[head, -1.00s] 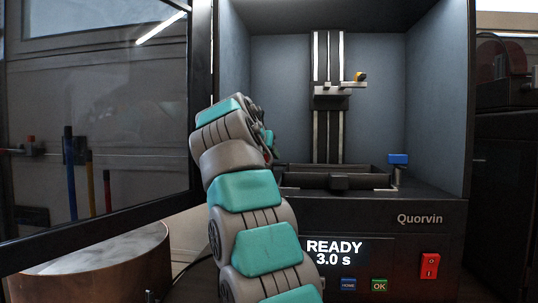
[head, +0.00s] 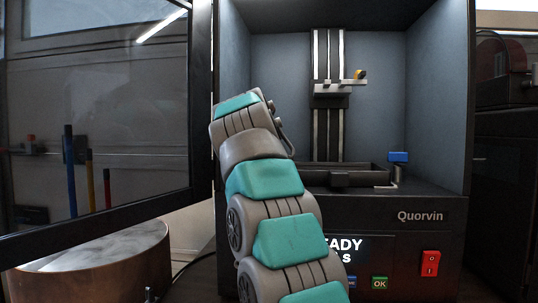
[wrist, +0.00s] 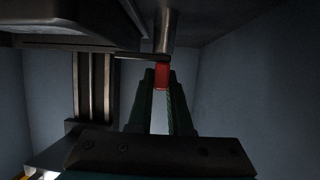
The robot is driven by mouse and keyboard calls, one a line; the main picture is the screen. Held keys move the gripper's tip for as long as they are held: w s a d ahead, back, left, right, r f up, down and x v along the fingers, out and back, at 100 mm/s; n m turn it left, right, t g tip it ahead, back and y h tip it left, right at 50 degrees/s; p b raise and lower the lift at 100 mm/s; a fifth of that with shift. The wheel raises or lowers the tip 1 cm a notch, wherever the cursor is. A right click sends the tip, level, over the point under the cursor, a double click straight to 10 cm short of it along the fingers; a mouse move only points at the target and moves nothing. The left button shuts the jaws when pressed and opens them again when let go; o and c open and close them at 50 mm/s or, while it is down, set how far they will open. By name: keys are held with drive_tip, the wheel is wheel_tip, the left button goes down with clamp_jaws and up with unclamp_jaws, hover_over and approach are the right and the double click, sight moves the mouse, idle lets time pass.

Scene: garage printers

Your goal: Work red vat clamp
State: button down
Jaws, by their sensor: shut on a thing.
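The red vat clamp (wrist: 162,75) shows in the wrist view between the tips of my gripper (wrist: 162,88), below a grey cylindrical post (wrist: 165,35). My gripper is shut on it. In the head view my arm hides the clamp and the fingers, at the left side of the vat. The dark vat (head: 350,180) sits on the printer's deck. A blue clamp (head: 398,157) stands on a post at the vat's right side.
The printer's glass door (head: 95,110) stands open at the left. The build carriage (head: 331,93) hangs on the rail above the vat. The front panel has a red switch (head: 430,263) and a green OK button (head: 379,283). A round copper-coloured drum (head: 105,265) stands front left.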

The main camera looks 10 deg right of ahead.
idle(0.3)
drive_tip(key=c, duration=0.8)
unclamp_jaws()
drive_tip(key=shift+c, duration=0.2)
drive_tip(key=b+v, duration=0.1)
drive_tip(key=v, duration=0.6)
drive_tip(key=shift+s, duration=0.3)
drive_tip(key=shift+a+r, duration=0.1)
drive_tip(key=shift+r, duration=0.05)
drive_tip(key=shift+s, duration=0.1)
